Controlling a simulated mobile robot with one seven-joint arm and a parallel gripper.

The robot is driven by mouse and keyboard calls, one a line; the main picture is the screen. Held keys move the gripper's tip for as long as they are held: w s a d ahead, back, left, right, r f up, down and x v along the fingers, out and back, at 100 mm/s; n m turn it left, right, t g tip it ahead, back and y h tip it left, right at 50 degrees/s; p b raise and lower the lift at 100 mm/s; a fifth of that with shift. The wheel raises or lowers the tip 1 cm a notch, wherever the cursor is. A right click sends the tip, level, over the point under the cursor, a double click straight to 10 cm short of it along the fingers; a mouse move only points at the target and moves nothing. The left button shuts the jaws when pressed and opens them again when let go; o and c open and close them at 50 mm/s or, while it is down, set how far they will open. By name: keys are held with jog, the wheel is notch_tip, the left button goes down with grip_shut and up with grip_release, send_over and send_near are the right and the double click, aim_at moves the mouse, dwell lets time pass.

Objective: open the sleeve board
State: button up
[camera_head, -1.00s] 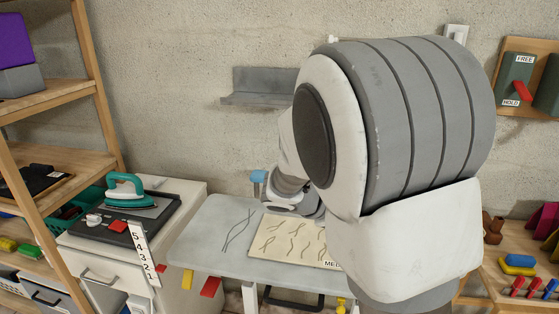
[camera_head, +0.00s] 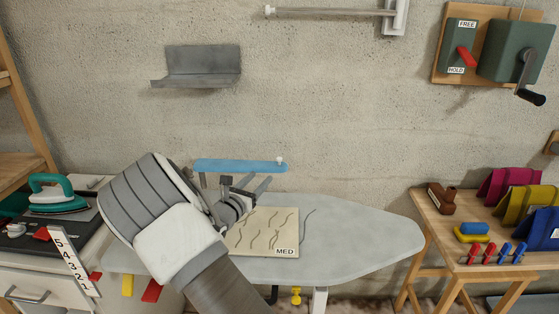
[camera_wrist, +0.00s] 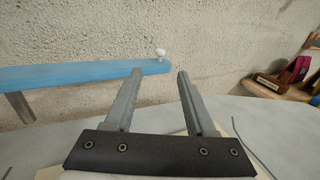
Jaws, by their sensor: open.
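The sleeve board is a narrow blue board (camera_head: 240,166) above the back of the grey ironing board (camera_head: 370,238). A small white knob (camera_head: 280,160) stands at its right end. In the wrist view the blue board (camera_wrist: 70,76) runs in from the left, with its white knob (camera_wrist: 160,54) beyond my fingertips. My gripper (camera_head: 262,184) is just below and in front of the board's right part. In the wrist view my gripper (camera_wrist: 160,75) is open, with nothing between its fingers. The knob lies apart from the fingers.
A beige mat marked MED (camera_head: 285,238) lies on the ironing board. A teal iron (camera_head: 56,192) stands on the left cabinet. A wooden table (camera_head: 435,205) with coloured items is at right. A grey shelf (camera_head: 200,68) is on the wall above. The ironing board's right end is clear.

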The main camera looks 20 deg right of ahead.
aim_at(278, 160)
jog(key=b+x, duration=0.1)
jog(key=x, duration=1.3)
jog(key=shift+w+d+b, duration=0.1)
jog(key=shift+d+b, duration=0.1)
jog(key=shift+b, duration=0.15)
grip_shut()
dwell(0.6)
